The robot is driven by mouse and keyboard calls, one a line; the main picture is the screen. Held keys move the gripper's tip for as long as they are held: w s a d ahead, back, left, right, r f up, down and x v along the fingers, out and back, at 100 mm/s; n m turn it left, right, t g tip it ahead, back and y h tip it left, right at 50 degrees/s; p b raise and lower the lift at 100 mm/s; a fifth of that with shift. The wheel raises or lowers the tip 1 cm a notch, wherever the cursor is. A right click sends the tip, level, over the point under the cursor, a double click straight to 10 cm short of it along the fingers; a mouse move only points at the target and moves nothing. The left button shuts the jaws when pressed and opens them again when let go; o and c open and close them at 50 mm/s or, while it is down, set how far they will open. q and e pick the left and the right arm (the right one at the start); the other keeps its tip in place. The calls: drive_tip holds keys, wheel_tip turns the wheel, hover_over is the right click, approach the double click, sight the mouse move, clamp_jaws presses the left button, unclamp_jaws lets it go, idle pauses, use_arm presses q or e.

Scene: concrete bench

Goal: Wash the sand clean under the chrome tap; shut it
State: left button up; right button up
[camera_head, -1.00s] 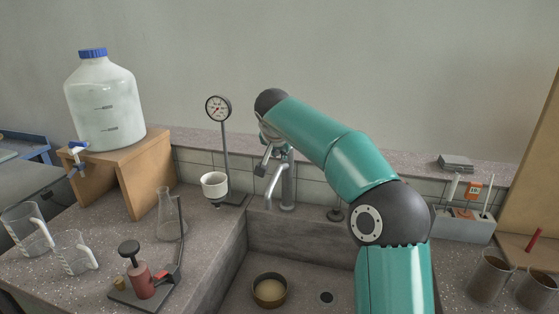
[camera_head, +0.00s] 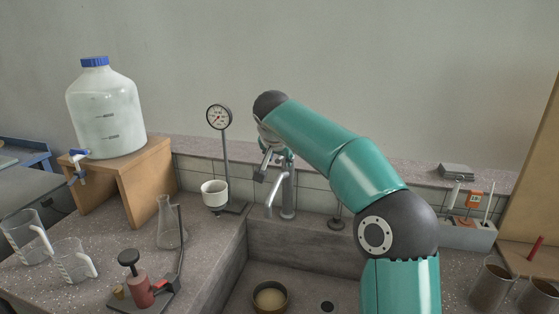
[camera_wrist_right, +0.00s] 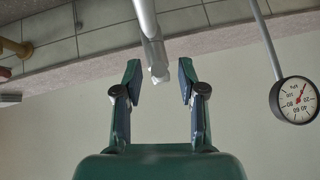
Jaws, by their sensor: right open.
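The chrome tap (camera_head: 288,190) stands at the back of the sink, its spout pointing down to the left. No water stream can be made out below the spout. A round brass-coloured pan (camera_head: 270,299) holding pale sand (camera_head: 270,298) sits on the sink floor. My right gripper (camera_head: 272,160) is at the top of the tap, partly hidden by its own wrist. In the right wrist view, which is upside down, the gripper (camera_wrist_right: 159,82) is open, with the tap's end (camera_wrist_right: 158,70) between its fingers, gaps showing on both sides. My left gripper is not in view.
A dial gauge (camera_head: 219,117) on a stand with a white cup (camera_head: 214,193) is left of the tap. A glass flask (camera_head: 171,225) and a red pump (camera_head: 138,288) stand on the left bench. A drain (camera_head: 327,307) is right of the pan.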

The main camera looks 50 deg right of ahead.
drive_tip(key=v, duration=0.9)
drive_tip(key=shift+s+a+r, duration=0.15)
drive_tip(key=shift+s+r, duration=0.05)
drive_tip(key=shift+r, duration=0.05)
drive_tip(key=shift+r, duration=0.1)
